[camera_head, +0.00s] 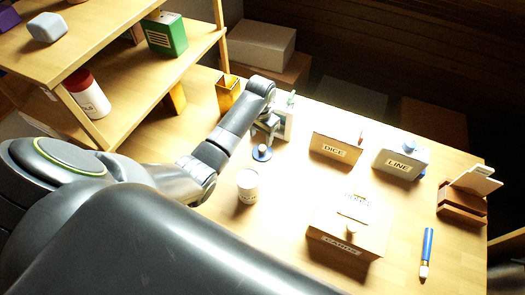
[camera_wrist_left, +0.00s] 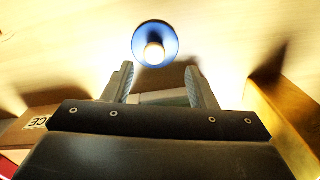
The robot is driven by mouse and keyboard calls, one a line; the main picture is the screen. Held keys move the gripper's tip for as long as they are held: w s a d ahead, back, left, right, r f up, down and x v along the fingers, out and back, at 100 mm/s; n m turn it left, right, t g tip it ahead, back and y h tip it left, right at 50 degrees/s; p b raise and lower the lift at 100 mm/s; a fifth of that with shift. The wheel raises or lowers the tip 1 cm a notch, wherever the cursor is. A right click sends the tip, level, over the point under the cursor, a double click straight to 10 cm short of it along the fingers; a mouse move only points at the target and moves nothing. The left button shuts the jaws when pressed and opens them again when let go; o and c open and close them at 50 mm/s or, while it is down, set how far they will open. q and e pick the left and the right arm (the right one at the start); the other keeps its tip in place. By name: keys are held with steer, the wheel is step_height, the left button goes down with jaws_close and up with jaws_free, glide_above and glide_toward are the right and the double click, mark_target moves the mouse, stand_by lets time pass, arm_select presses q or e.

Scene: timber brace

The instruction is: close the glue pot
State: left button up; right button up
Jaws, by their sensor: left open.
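A small white pot (camera_head: 247,188) with dark lettering too small to read stands upright on the table; it looks like the glue pot, and no blue lid shows on it. A round blue lid with a pale knob (camera_head: 261,153) lies on the table behind the pot, apart from it. The lid also shows in the left wrist view (camera_wrist_left: 155,43), knob towards the camera. My left gripper (camera_head: 266,132) is open and empty, just behind the lid. In the left wrist view its two fingers (camera_wrist_left: 159,82) stand apart, with the lid beyond their tips. My right gripper is not in view.
Behind my left gripper stand an amber open container (camera_head: 228,93) and a whitish box (camera_head: 285,120). To the right are the DICE box (camera_head: 336,147), the LINE box (camera_head: 400,162), a CARDS box (camera_head: 345,240), a wooden holder (camera_head: 462,205) and a blue marker (camera_head: 427,250). Shelves (camera_head: 120,75) stand left.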

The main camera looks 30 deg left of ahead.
mark_target(263, 147)
arm_select(q)
steer(key=shift+s+d+f, duration=0.1)
steer(key=shift+d+f, duration=0.05)
steer(key=shift+f, duration=0.25)
steer(key=shift+d+f+p, duration=0.2)
steer(key=shift+f+p, duration=0.25)
steer(key=shift+f, duration=1.75)
steer(key=c, duration=1.1)
steer(key=shift+o, duration=0.2)
step_height(263, 147, up, 10)
steer(key=shift+b, duration=0.3)
